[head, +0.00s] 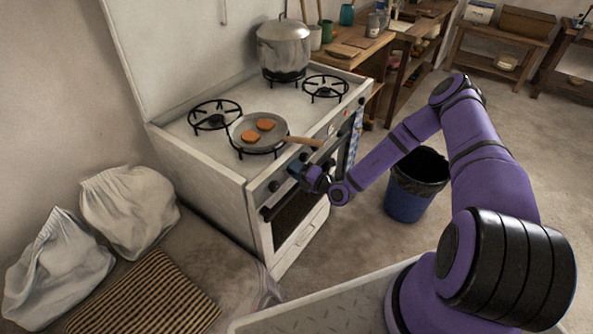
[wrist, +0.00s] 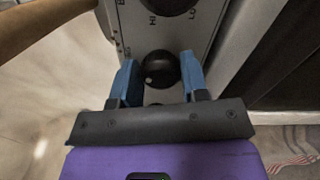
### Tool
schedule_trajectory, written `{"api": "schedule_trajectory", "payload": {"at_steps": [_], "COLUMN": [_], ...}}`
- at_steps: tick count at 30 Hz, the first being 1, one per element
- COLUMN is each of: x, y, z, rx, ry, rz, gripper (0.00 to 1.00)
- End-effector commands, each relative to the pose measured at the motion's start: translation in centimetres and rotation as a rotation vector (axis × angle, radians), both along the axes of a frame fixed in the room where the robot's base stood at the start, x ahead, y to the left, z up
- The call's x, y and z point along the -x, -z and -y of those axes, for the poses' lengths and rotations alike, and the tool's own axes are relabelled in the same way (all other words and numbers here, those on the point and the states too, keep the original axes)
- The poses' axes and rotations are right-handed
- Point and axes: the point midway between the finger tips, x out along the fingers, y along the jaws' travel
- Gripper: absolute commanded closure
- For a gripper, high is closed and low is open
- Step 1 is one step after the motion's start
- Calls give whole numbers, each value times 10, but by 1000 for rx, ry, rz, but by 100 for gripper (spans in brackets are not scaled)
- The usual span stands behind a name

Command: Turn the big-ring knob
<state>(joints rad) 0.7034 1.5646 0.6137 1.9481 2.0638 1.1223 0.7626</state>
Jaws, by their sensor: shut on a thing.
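The white stove (head: 205,165) stands against the wall, with its control panel (head: 262,190) facing my arm. My gripper (head: 299,170) is at this panel, below the pan handle. In the wrist view, the blue fingers of my gripper (wrist: 160,72) are on either side of a round black knob (wrist: 158,68) and shut on it. Another dark knob (wrist: 172,4) shows at the top edge, with HI and LO marks below it. I cannot tell from the marks which burner the held knob serves. In the head view the gripper hides the held knob.
A frying pan (head: 258,130) with two orange-brown pieces sits on a front burner, its wooden handle (head: 303,141) reaching over the panel edge. A large pot (head: 284,48) stands at the back. A blue bin (head: 405,205) stands right of the stove, near my arm.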

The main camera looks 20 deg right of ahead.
Motion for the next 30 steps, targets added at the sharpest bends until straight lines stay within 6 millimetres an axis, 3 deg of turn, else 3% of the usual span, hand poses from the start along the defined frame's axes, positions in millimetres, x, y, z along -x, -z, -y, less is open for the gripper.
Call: {"api": "schedule_trajectory", "payload": {"at_steps": [8, 9, 12, 22, 30], "x": [2, 2, 1, 4, 37], "y": [2, 2, 2, 1, 1], "z": [1, 1, 0, 3, 28], "rx": [2, 2, 2, 1, 2], "ry": [-1, -1, 0, 0, 2], "rz": [-5, -5, -4, -2, -3], "gripper": [83, 50, 33, 33, 33]}}
